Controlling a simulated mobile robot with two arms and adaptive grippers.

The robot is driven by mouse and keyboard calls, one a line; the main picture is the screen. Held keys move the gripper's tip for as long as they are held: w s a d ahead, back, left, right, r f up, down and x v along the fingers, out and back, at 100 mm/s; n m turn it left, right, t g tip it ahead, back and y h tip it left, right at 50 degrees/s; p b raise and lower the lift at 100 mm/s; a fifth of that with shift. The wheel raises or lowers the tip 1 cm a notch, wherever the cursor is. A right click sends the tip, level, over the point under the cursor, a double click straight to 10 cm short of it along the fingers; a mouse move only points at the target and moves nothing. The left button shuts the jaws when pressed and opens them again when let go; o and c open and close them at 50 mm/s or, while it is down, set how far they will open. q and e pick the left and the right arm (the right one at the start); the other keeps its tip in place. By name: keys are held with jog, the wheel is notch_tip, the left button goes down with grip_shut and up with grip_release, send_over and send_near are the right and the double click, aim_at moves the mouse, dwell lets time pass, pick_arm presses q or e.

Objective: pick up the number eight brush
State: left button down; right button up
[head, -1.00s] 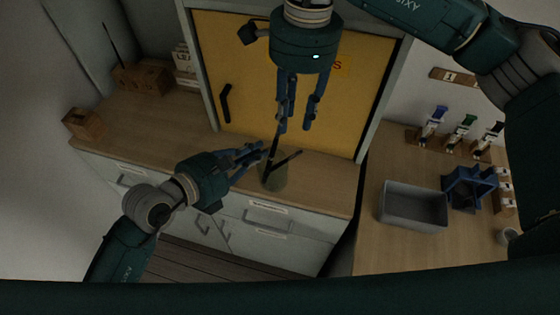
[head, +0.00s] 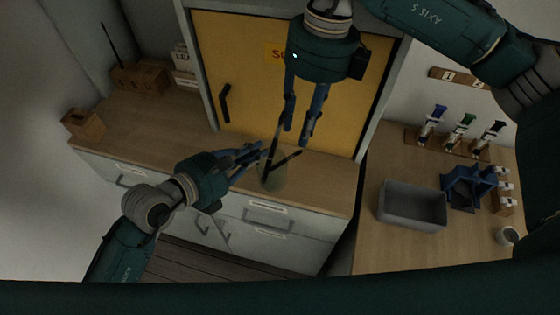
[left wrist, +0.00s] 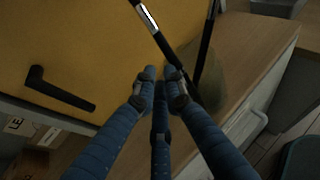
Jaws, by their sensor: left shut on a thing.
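A drab, see-through jar (head: 274,178) stands on the wooden counter and also shows in the left wrist view (left wrist: 208,75). Two dark brushes lean in it: a steep one (head: 274,142) and a more slanted one (head: 287,159). In the left wrist view one brush (left wrist: 162,40) has a silver band. No number is readable. My left gripper (head: 258,154) is shut at the jar's left side, apparently on its wall; the exact contact is hidden. My right gripper (head: 297,138) points down above the jar, fingers apart, its left finger beside the steep brush's top.
A yellow door (head: 235,60) with a dark handle stands behind the counter (head: 150,125). Wooden boxes (head: 142,78) sit at the back left. On the right table are a grey bin (head: 412,205), a blue holder (head: 468,188) and a cup (head: 507,236).

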jog(key=f, duration=0.6)
jog(key=shift+s+a+f, duration=0.25)
jog(key=shift+a+f, duration=0.05)
jog(key=shift+a, duration=0.1)
grip_shut()
